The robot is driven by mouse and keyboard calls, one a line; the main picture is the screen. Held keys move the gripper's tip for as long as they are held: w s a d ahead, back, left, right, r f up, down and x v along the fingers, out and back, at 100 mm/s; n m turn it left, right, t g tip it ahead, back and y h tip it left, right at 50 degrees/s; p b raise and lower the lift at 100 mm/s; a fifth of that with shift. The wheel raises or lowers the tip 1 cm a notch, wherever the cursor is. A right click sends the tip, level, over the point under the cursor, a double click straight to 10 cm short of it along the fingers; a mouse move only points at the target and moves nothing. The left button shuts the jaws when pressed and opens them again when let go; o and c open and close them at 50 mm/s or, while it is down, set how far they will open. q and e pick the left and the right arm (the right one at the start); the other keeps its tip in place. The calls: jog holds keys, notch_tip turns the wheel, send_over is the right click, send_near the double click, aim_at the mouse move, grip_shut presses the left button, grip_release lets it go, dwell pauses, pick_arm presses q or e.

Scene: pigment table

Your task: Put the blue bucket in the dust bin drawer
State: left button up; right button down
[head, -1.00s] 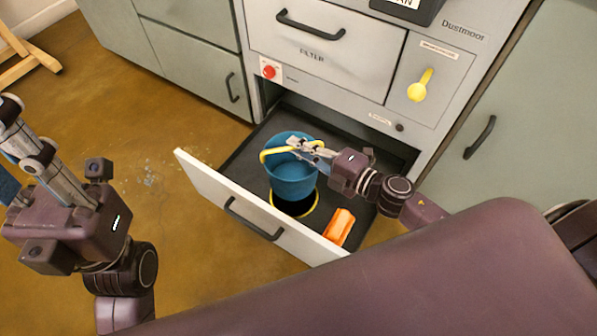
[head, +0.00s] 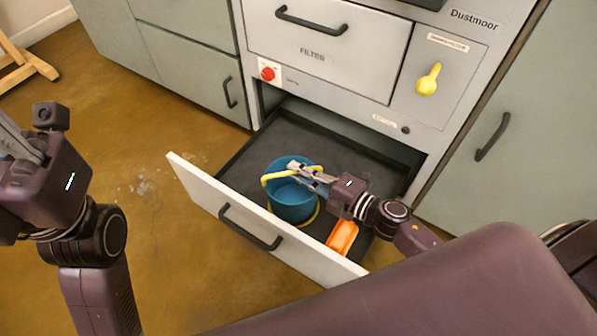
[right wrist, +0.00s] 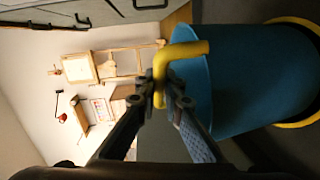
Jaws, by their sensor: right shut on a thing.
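The blue bucket (head: 294,201) is upright inside the open drawer, over a yellow ring (head: 312,217) on the drawer floor. Its base is at the ring; I cannot tell for sure whether it touches the floor. My right gripper (head: 303,173) is shut on the bucket's yellow handle, above the rim. The right wrist view shows the fingertips (right wrist: 161,84) pinching the handle, with the bucket (right wrist: 245,80) and part of the ring (right wrist: 300,122) to the right. The dust bin drawer (head: 240,165) is pulled out. My left gripper (head: 18,140) is at the left edge, partly cut off, away from the drawer.
An orange object (head: 342,238) lies in the drawer, right of the bucket. The drawer's white front panel (head: 300,257) stands as a low wall. Above are the filter drawer (head: 330,50), a red knob (head: 267,74) and a yellow lever (head: 428,80). The drawer's back left is clear.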

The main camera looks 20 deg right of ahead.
jog(key=shift+r, duration=0.1)
jog(key=c, duration=2.1)
grip_release()
